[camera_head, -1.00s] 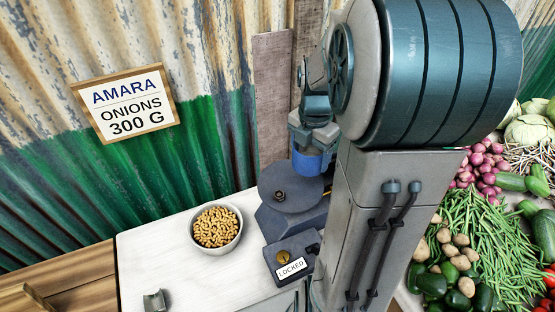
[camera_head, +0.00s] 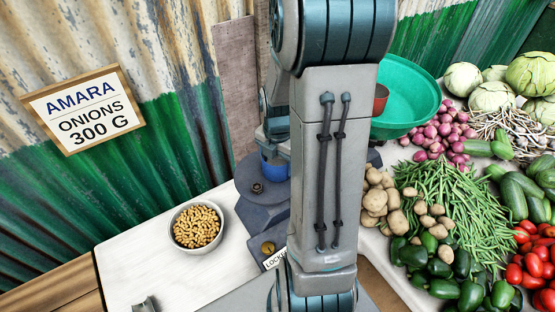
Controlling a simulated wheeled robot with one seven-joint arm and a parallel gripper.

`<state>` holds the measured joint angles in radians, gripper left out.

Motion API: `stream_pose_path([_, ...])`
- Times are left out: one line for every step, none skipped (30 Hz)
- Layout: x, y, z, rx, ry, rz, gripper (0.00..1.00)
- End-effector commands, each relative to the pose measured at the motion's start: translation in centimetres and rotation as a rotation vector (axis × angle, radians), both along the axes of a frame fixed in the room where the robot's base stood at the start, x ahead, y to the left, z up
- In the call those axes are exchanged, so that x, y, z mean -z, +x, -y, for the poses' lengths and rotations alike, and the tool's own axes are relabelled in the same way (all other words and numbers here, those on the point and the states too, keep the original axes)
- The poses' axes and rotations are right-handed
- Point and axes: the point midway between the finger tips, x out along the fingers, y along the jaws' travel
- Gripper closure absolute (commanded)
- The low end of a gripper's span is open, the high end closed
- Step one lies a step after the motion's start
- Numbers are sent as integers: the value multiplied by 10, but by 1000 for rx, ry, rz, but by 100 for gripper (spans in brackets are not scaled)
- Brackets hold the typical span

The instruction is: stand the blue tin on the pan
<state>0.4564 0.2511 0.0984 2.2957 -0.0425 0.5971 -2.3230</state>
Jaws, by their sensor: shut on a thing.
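The blue tin (camera_head: 268,172) is in my gripper (camera_head: 272,150), partly hidden behind my own arm. My gripper is shut on it; the fingertips are mostly hidden. The tin looks upright. It shows over the far right part of a dark grey round plate (camera_head: 245,191), which looks like the pan of the balance.
A box with a brass knob and a "LOCKED" label (camera_head: 274,259) is in front of the plate. A bowl of peanut-like pieces (camera_head: 197,227) stands left on the white table (camera_head: 140,262). A green basin (camera_head: 412,88) and vegetables are right. A sign (camera_head: 84,108) reads "AMARA ONIONS 300 G".

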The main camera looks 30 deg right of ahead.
Motion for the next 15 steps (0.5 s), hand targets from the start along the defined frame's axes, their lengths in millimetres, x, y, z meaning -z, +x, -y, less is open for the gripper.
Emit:
stream_pose_path([0, 0, 0, 0, 0, 1, 53])
stream_pose_path([0, 0, 0, 0, 0, 1, 53])
stream_pose_path([0, 0, 0, 0, 0, 1, 53])
stream_pose_path([0, 0, 0, 0, 0, 1, 53])
stream_pose_path([0, 0, 0, 0, 0, 1, 53])
stream_pose_path([0, 0, 0, 0, 0, 1, 53])
stream_pose_path([1, 0, 0, 0, 0, 1, 53])
stream_pose_path([2, 0, 0, 0, -1, 0, 53])
stream_pose_path([3, 0, 0, 0, -1, 0, 53])
stream_pose_path([4, 0, 0, 0, -1, 0, 53])
stream_pose_path([4, 0, 0, 0, -1, 0, 27])
stream_pose_path([3, 0, 0, 0, -1, 0, 16])
stream_pose_path([3, 0, 0, 0, -1, 0, 8])
stream_pose_path([3, 0, 0, 0, -1, 0, 8])
stream_pose_path([3, 0, 0, 0, -1, 0, 8])
